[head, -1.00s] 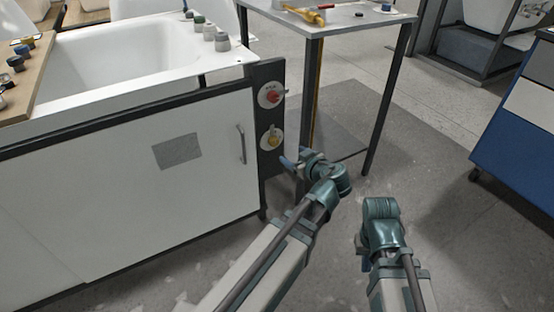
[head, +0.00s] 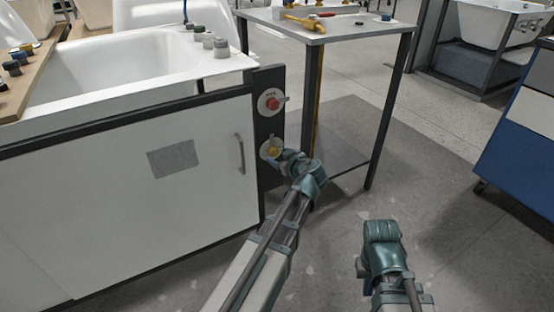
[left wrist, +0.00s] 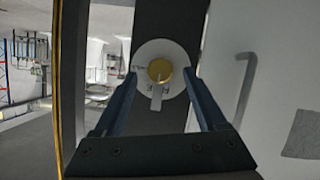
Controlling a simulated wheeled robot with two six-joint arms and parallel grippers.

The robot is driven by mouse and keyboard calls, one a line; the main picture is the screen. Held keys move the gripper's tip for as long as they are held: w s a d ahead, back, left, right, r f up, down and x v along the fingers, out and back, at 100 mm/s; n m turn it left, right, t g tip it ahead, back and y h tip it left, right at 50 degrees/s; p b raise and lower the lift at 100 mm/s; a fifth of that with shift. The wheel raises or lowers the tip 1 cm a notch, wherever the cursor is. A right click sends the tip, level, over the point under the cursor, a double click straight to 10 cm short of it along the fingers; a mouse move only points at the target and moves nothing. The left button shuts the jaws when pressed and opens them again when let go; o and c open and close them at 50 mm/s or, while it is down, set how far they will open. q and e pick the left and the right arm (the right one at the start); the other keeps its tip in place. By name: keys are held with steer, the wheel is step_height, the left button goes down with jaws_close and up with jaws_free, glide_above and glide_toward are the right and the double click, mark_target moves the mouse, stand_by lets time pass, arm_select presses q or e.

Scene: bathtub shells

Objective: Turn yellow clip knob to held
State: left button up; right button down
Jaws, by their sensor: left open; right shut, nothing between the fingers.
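The yellow clip knob (head: 273,152) sits on a round white dial plate on the dark panel at the tub cabinet's right end. In the left wrist view, the knob (left wrist: 160,70) faces me, with a pale tab below it and small dark marks on the plate. My left gripper (head: 275,161) is open in front of the knob. In the left wrist view, its two blue fingers (left wrist: 160,78) stand either side of the knob, with a gap on each side. My right gripper (head: 366,270) hangs low at the right, away from the panel, its fingers mostly hidden by the wrist.
A red knob (head: 273,103) on its own plate is just above the yellow one. The cabinet door has a handle (head: 240,153) left of the panel. A dark-legged table (head: 345,30) with tools stands behind right.

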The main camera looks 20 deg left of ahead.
mark_target(274, 151)
arm_select(q)
steer(key=shift+b+x, duration=0.3)
steer(key=shift+x, duration=0.95)
jaws_close()
